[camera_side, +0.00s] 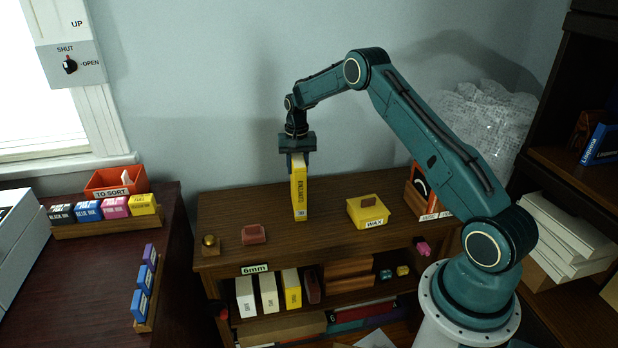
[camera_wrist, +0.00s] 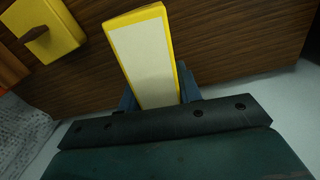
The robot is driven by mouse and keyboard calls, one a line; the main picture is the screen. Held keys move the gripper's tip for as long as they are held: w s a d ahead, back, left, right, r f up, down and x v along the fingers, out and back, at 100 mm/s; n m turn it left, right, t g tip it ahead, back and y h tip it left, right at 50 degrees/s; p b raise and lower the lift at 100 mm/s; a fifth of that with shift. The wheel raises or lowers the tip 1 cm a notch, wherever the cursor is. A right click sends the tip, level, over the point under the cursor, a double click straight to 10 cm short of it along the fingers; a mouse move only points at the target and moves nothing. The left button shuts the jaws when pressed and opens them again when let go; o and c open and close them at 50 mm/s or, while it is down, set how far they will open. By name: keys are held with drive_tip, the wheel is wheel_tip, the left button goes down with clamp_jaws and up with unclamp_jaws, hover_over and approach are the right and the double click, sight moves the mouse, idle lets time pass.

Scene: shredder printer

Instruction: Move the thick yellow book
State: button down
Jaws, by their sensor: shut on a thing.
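The thick yellow book (camera_side: 299,191) is upright, its spine with dark lettering toward the side camera. It is at the top of the wooden shelf unit (camera_side: 225,215); I cannot tell whether its lower end touches the wood. My gripper (camera_side: 298,156) points down and is shut on the book's upper end. In the wrist view the book (camera_wrist: 145,60) shows its pale page edges between yellow covers, with the fingers (camera_wrist: 158,98) on both sides of it.
A yellow wax box (camera_side: 368,212) stands right of the book. A reddish block (camera_side: 254,235) and a brass knob (camera_side: 210,244) are at the front left. An orange-and-black box (camera_side: 420,190) is at the right end. Several books (camera_side: 268,292) stand on the shelf below.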

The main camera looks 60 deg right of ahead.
drive_tip(key=w+d, duration=0.4)
drive_tip(key=shift+w+d, duration=0.4)
idle(0.4)
idle(0.5)
drive_tip(key=c, duration=0.9)
unclamp_jaws()
drive_tip(key=shift+r, duration=0.2)
wheel_tip(320, 180, up, 12)
drive_tip(key=shift+r, duration=0.7)
drive_tip(key=shift+r, duration=0.1)
